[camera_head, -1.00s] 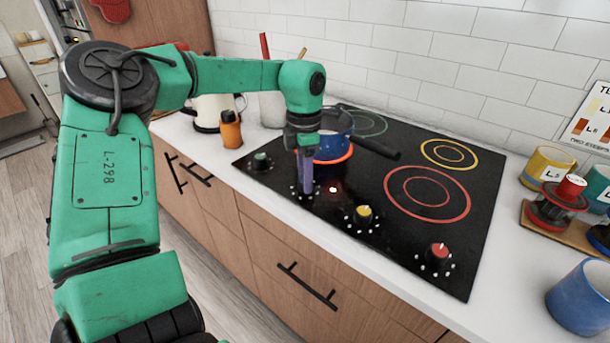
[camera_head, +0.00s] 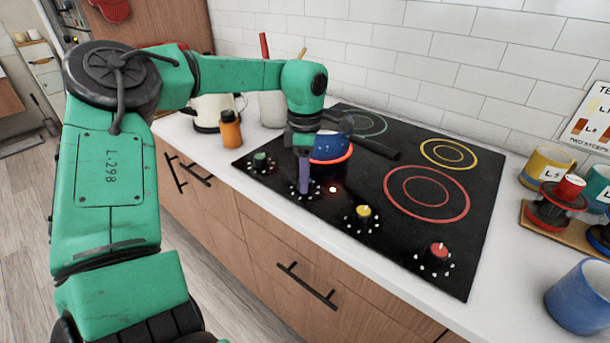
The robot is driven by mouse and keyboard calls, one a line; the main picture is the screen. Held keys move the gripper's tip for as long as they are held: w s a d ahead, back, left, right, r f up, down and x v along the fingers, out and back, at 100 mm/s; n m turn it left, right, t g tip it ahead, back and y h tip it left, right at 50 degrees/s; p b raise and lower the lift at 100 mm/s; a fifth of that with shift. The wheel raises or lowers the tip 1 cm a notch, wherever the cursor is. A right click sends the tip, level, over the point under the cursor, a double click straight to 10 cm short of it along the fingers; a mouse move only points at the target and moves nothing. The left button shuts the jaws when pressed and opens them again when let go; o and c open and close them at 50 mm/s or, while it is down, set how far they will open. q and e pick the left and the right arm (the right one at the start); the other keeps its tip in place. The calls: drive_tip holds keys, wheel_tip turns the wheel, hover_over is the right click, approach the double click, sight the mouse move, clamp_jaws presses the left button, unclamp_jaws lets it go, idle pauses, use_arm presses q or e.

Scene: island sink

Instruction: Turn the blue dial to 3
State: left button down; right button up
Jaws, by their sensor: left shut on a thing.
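My left gripper (camera_head: 304,188) points straight down at the front of the black cooktop (camera_head: 440,235), over a ring of white marks between the green dial and the yellow dial. Its jaws are shut on the blue dial, which the fingers hide. I cannot read the dial's pointer or number. A small red light (camera_head: 333,189) glows just right of the gripper. A blue pot (camera_head: 328,146) with a dark handle stands behind the gripper on a burner ringed in bright red. My right gripper is not in view.
The green dial (camera_head: 260,160) is left of the gripper; the yellow dial (camera_head: 363,212) and red dial (camera_head: 437,252) are to its right. The pot handle (camera_head: 374,147) sticks out rightward. An orange bottle (camera_head: 230,130) stands left. Mugs, including a blue one (camera_head: 582,297), stand right.

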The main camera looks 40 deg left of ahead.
use_arm(q)
drive_tip(key=shift+w+r, duration=0.15)
drive_tip(key=shift+r, duration=0.05)
drive_tip(key=c, duration=0.7)
unclamp_jaws()
drive_tip(key=shift+o, duration=1.3)
drive_tip(key=shift+f, duration=0.1)
wheel_tip(320, 180, up, 15)
drive_tip(key=shift+a+f+p, duration=0.15)
drive_tip(key=shift+f+p, duration=0.05)
drive_tip(key=shift+p, duration=0.1)
drive_tip(key=shift+w+f, duration=0.1)
